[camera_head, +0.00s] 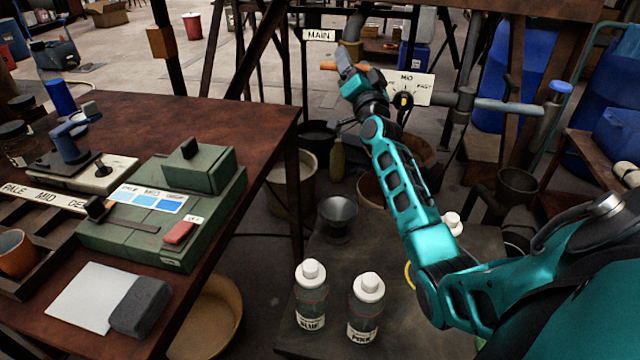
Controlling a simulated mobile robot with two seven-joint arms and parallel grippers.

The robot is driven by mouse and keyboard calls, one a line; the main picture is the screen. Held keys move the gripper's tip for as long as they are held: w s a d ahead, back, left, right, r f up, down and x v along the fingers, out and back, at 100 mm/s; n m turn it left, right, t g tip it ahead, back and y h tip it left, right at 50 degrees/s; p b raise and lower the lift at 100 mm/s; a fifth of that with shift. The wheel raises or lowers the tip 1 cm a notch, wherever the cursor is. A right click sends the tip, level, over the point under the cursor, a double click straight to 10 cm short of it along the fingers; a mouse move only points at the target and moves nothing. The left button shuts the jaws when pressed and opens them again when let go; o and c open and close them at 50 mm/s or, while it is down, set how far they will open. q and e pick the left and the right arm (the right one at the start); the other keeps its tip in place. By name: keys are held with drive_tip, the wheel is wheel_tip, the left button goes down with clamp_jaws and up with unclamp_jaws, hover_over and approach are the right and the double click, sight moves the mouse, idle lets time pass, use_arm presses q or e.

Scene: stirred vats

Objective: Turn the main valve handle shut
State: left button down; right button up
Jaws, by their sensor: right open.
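The main valve handle (328,66) is an orange bar at the top middle, below and right of the white MAIN sign (319,35). It looks roughly level, across a brownish upright pipe (351,27). My right gripper (345,62) is open and at the handle, with orange showing on both sides of its fingers. The fingers hide the handle's middle, and I cannot tell whether they touch it. My left gripper is not in view.
A dial panel (422,88) marked MID and FAST, with a yellow-black knob, stands right of my right gripper. A grey pipe (508,106) runs rightward. Two white-capped bottles (312,295) stand below. A brown table (230,118) with a green box (190,215) fills the left.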

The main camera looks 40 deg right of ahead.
drive_tip(key=n+g+y+p, duration=0.1)
drive_tip(key=n+p, duration=0.2)
drive_tip(key=r+n+g+y+p, duration=0.1)
drive_tip(key=n+p, duration=0.2)
drive_tip(key=a+n+g+y+p, duration=0.1)
drive_tip(key=n+p, duration=0.2)
drive_tip(key=shift+w+r+y+p, duration=0.35)
drive_tip(key=shift+y, duration=0.05)
drive_tip(key=f+v, duration=0.1)
drive_tip(key=v, duration=1.2)
drive_tip(key=s+a+f+n+g+y+p, duration=0.2)
drive_tip(key=s+a+f, duration=0.1)
drive_tip(key=a+f, duration=0.4)
drive_tip(key=s+a+f+n+g+y+p, duration=0.2)
drive_tip(key=a+f, duration=0.4)
drive_tip(key=a, duration=0.6)
drive_tip(key=shift+s+f+y+p, duration=0.45)
drive_tip(key=shift+s+y, duration=0.35)
drive_tip(key=shift+s, duration=0.2)
drive_tip(key=shift+c, duration=0.4)
